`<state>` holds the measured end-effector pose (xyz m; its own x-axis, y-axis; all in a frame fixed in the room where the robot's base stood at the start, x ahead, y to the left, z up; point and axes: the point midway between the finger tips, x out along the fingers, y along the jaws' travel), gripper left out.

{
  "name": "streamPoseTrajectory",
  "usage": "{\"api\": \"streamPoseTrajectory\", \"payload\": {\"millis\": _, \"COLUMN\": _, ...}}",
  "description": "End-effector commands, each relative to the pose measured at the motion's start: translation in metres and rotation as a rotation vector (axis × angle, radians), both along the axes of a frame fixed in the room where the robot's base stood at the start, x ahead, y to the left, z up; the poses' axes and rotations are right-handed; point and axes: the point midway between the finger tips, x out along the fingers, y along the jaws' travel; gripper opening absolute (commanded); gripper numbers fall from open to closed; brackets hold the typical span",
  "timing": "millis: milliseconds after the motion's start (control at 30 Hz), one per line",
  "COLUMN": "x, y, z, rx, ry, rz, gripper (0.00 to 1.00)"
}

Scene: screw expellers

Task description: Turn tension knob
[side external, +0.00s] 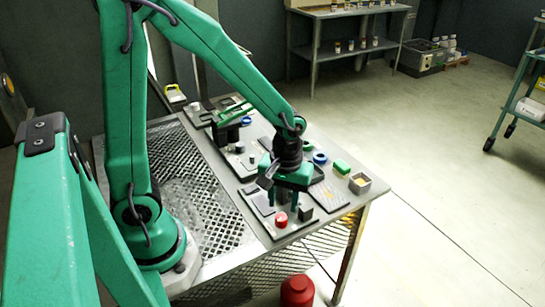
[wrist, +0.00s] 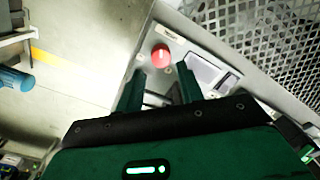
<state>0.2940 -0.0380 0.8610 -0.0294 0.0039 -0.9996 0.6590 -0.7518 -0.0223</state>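A red round knob (side external: 281,219) sits on a grey plate (side external: 265,228) near the front edge of the workbench. It also shows in the wrist view (wrist: 160,56), just beyond my fingertips. I cannot tell for certain whether it is the tension knob, as its label is too small to read. My gripper (side external: 282,197) points down above the same plate, behind the red knob. In the wrist view its two green fingers (wrist: 159,84) are apart, with the red knob ahead of the gap and not touched. A dark block (side external: 305,213) stands right of the red knob.
A black fixture (side external: 226,131) stands farther back. Perforated metal mesh (side external: 210,215) covers the bench's left part. A red canister (side external: 297,291) stands below.

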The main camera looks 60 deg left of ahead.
Motion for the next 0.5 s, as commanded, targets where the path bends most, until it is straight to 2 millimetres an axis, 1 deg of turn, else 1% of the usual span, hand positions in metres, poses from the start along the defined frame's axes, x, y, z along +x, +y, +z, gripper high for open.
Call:
{"api": "streamPoseTrajectory", "payload": {"millis": 33, "x": 0.001, "y": 0.0, "z": 0.006, "rx": 0.0, "ry": -0.003, "rz": 0.0, "gripper": 0.37}}
{"api": "streamPoseTrajectory", "payload": {"millis": 200, "x": 0.001, "y": 0.0, "z": 0.02, "rx": 0.0, "ry": -0.003, "rz": 0.0, "gripper": 0.37}}
{"api": "streamPoseTrajectory", "payload": {"millis": 333, "x": 0.001, "y": 0.0, "z": 0.025, "rx": 0.0, "ry": -0.001, "rz": 0.0, "gripper": 0.37}}
{"api": "streamPoseTrajectory", "payload": {"millis": 500, "x": 0.001, "y": 0.0, "z": 0.027, "rx": 0.0, "ry": 0.0, "rz": 0.0, "gripper": 0.37}}
